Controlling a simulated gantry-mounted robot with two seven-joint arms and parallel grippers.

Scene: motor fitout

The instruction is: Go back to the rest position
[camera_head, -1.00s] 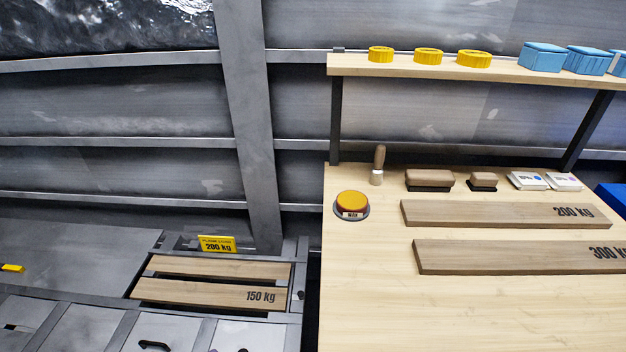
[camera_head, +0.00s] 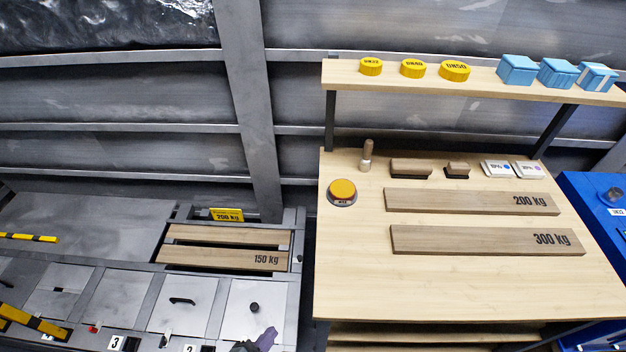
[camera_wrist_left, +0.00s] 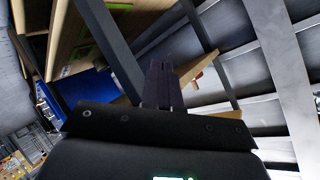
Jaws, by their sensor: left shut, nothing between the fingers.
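My left gripper (camera_head: 262,340) shows only as a small dark purple tip at the bottom edge of the head view, in front of the grey compartment panels. In the left wrist view its two dark fingers (camera_wrist_left: 163,80) are together with nothing between them. Behind them are a dark post and wooden board edges, seen tilted. My right gripper is in neither view.
A wooden bench (camera_head: 450,285) stands at right with 200 kg plank (camera_head: 470,201) and 300 kg plank (camera_head: 485,240). Its upper shelf (camera_head: 480,84) holds yellow and blue items. Grey compartments (camera_head: 175,303) lie at left. A blue bin (camera_head: 590,225) stands far right.

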